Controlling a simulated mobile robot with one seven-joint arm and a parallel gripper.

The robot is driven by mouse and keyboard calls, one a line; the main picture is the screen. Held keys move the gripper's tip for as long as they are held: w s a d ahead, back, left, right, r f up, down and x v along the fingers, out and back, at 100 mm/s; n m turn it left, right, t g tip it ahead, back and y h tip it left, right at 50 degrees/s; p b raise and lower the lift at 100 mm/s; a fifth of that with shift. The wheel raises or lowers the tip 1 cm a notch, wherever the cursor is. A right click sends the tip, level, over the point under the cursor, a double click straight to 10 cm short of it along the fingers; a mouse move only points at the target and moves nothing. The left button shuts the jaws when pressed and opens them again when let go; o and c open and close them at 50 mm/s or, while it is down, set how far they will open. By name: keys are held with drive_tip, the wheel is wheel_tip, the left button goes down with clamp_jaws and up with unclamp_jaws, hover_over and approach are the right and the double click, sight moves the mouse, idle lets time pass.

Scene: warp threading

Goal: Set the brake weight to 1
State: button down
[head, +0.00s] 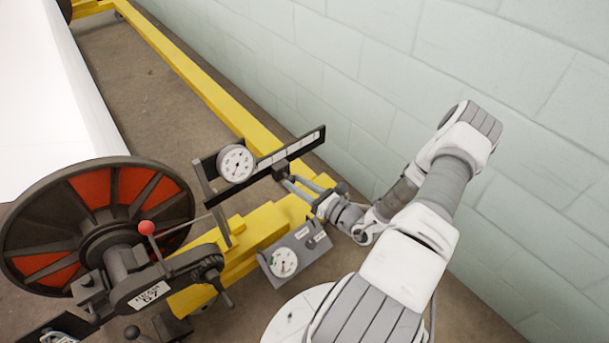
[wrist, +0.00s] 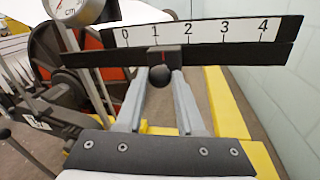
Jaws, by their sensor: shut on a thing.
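The brake weight (wrist: 167,57) is a dark block with a red mark and a round black knob (wrist: 160,76) below it. It sits on the dark beam under a white scale numbered 0 to 4 (wrist: 207,31). The red mark is close to the 1, appearing slightly to its right in the wrist view. My gripper (wrist: 160,85) is shut on the weight, with one grey finger on each side of the knob. In the head view, my gripper (head: 287,183) reaches the beam (head: 305,145) from the right; the weight is small there.
A round dial gauge (head: 236,163) stands left of the scale. A second gauge box (head: 283,262) sits below, near my arm. A large dark wheel with red panels (head: 95,225) and a red-knobbed lever (head: 147,228) are at left. A pale block wall (head: 480,60) is close at right.

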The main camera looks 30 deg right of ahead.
drive_tip(key=shift+s+a+f, duration=0.1)
drive_tip(key=shift+s+a, duration=0.1)
drive_tip(key=shift+a, duration=0.6)
drive_tip(key=c, duration=0.5)
unclamp_jaws()
drive_tip(key=shift+c, duration=0.2)
drive_tip(key=shift+d, duration=0.1)
drive_tip(key=p+v, duration=0.3)
drive_tip(key=v, duration=1.4)
drive_tip(key=shift+s, duration=0.15)
